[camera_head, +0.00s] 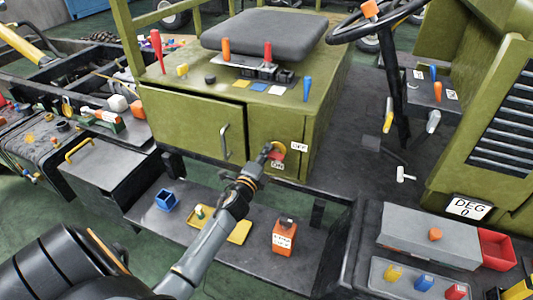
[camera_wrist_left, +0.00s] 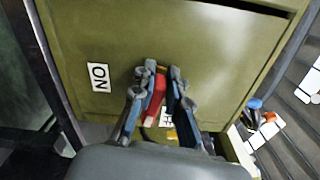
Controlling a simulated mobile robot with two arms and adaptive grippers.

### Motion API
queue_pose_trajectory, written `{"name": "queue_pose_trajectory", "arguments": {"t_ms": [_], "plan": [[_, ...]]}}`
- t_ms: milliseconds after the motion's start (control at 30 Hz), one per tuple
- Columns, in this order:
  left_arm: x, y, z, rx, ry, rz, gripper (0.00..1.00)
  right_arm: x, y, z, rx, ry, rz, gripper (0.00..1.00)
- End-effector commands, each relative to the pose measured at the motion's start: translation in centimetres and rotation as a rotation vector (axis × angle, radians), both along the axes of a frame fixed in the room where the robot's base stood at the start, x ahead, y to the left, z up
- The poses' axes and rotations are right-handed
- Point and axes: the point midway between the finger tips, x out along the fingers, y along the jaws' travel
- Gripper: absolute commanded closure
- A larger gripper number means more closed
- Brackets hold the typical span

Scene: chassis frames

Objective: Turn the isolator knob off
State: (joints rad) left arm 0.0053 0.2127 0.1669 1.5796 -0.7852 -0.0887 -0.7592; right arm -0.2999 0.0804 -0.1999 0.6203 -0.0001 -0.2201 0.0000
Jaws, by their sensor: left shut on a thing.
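The isolator knob (camera_head: 277,152) is red on a yellow round base, on the front of the green cabinet (camera_head: 262,120). An "OFF" label (camera_head: 299,146) is at its right and an "ON" label (camera_head: 277,166) is below it. My left gripper (camera_head: 268,150) reaches the knob from the front left. In the left wrist view the red knob (camera_wrist_left: 156,96) lies between the two fingers (camera_wrist_left: 158,85), which are shut on it. My right gripper is not in view.
A seat (camera_head: 264,34) and steering wheel (camera_head: 376,22) stand above and to the right.

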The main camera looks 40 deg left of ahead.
Motion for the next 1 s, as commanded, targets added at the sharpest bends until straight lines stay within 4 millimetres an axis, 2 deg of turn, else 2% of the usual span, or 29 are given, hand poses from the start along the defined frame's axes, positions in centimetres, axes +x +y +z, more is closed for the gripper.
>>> {"name": "queue_pose_trajectory", "arguments": {"t_ms": [400,933,967,1000], "plan": [[-0.03,0.08,-0.54,-0.173,-0.041,0.001,1.00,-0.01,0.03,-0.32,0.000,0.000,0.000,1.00],[-0.04,0.07,-0.63,-0.193,-0.044,0.001,1.00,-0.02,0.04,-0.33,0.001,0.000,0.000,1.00],[-0.04,0.07,-0.64,-0.193,-0.044,0.001,0.82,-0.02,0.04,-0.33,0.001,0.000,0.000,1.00],[-0.04,0.07,-0.63,-0.193,-0.044,0.001,0.74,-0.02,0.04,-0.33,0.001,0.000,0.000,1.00]]}}
